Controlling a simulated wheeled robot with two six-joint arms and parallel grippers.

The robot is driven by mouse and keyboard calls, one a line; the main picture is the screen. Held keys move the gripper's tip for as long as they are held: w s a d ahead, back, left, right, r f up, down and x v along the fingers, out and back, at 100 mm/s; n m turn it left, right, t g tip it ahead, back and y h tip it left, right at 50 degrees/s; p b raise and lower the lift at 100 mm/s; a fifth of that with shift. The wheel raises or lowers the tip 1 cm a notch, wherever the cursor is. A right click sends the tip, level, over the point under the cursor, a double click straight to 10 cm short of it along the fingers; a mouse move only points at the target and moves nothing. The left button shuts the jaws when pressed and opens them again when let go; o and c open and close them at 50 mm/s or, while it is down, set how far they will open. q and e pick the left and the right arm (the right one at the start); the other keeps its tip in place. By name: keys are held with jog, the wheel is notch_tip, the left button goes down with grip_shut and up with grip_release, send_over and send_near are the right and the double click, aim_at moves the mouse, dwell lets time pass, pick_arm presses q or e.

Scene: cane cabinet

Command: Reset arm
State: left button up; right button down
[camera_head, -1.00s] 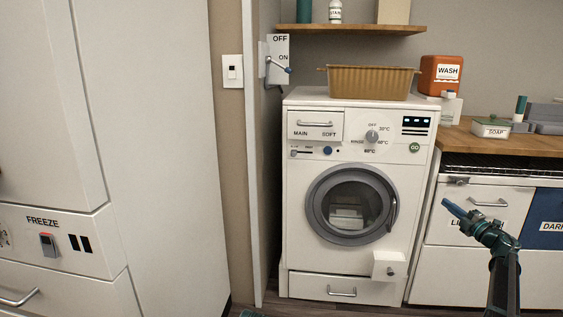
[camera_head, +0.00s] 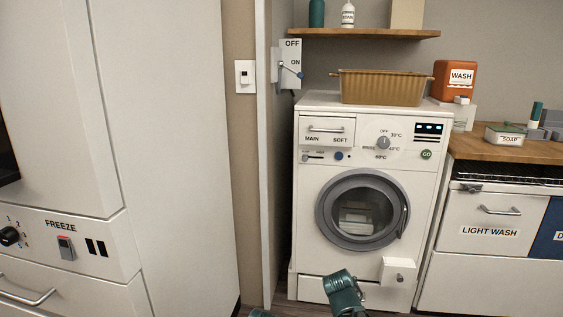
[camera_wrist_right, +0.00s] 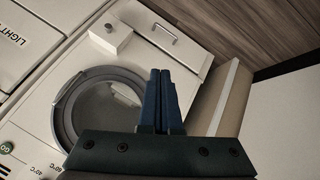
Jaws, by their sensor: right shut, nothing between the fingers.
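My right gripper (camera_wrist_right: 160,100) shows in the right wrist view with its two blue fingers together and nothing between them. Behind the fingers, that view shows the front of the white washing machine (camera_wrist_right: 45,108) with its round door at the left. In the head view, a green part of one of my arms is at the bottom centre, in front of the washing machine (camera_head: 312,240); no fingers can be made out there. Another small green piece is at the bottom edge. My left gripper is not in view.
The washing machine's door (camera_head: 362,210) looks closed. A tan basket (camera_head: 381,88) stands on top. A lever switch (camera_head: 290,65) is on the wall to its left. A tall white freezer cabinet (camera_head: 175,130) fills the left. A wooden counter (camera_head: 480,146) with drawers is at the right.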

jog(key=s+a+f+g+y+p, duration=0.1)
jog(key=s+a+g, duration=0.3)
jog(key=s, duration=0.5)
jog(key=s+a+f+n+g+y, duration=0.1)
jog(key=s+a+f, duration=0.1)
jog(key=s+a, duration=0.5)
jog(key=s+a+f+g+p, duration=0.1)
jog(key=s+a+g, duration=0.2)
jog(key=s, duration=0.7)
notch_tip(320, 180, up, 37)
jog(key=p, duration=3.6)
jog(key=shift+w+a+y+p, duration=0.15)
jog(key=shift+w+y+p, duration=0.15)
jog(key=shift+p, duration=0.05)
